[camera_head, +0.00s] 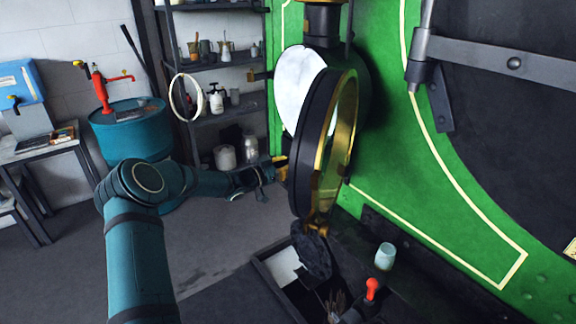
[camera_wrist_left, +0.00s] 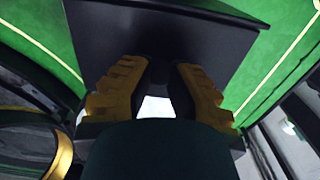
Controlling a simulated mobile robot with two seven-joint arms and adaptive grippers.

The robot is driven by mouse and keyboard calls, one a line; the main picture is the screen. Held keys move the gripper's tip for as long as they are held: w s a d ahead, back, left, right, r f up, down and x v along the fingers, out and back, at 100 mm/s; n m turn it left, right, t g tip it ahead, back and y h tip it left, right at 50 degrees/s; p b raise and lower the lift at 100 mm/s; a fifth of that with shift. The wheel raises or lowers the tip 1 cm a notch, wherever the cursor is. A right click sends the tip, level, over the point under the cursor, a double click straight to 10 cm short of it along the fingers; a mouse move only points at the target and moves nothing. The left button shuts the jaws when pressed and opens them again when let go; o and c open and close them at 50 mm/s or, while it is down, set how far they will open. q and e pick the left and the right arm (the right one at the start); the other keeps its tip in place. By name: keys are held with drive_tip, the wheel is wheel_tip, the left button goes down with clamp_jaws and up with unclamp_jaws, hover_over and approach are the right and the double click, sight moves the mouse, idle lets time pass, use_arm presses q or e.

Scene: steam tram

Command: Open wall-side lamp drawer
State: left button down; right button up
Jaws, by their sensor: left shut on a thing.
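The lamp's round door (camera_head: 325,140), a black ring with a brass rim, hangs open in front of the green engine side in the head view. A white disc (camera_head: 301,85) shows behind it. My left gripper (camera_head: 281,167) reaches to the left of the door, its yellow fingers partly hidden behind the ring. In the left wrist view the yellow fingers (camera_wrist_left: 162,78) close on a small dark part, probably the drawer's knob, in front of a dark box-like face (camera_wrist_left: 160,35). How far the drawer is out cannot be told. My right gripper is not in view.
A tray (camera_head: 275,285) with tools, a red-handled item (camera_head: 371,290) and a pale cup (camera_head: 385,256) lie below the lamp. A blue drum (camera_head: 130,130) and shelves (camera_head: 228,115) stand at left. The grey floor (camera_head: 205,235) is clear.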

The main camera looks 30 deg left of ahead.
use_arm(q)
drive_tip(key=v, duration=1.4)
drive_tip(key=shift+s+a+r+p, duration=0.15)
drive_tip(key=shift+a+r+p, duration=0.05)
drive_tip(key=shift+p, duration=0.15)
drive_tip(key=c, duration=0.9)
unclamp_jaws()
drive_tip(key=shift+o, duration=0.4)
drive_tip(key=shift+f, duration=0.1)
drive_tip(key=shift+s, duration=0.1)
drive_tip(key=v, duration=1.2)
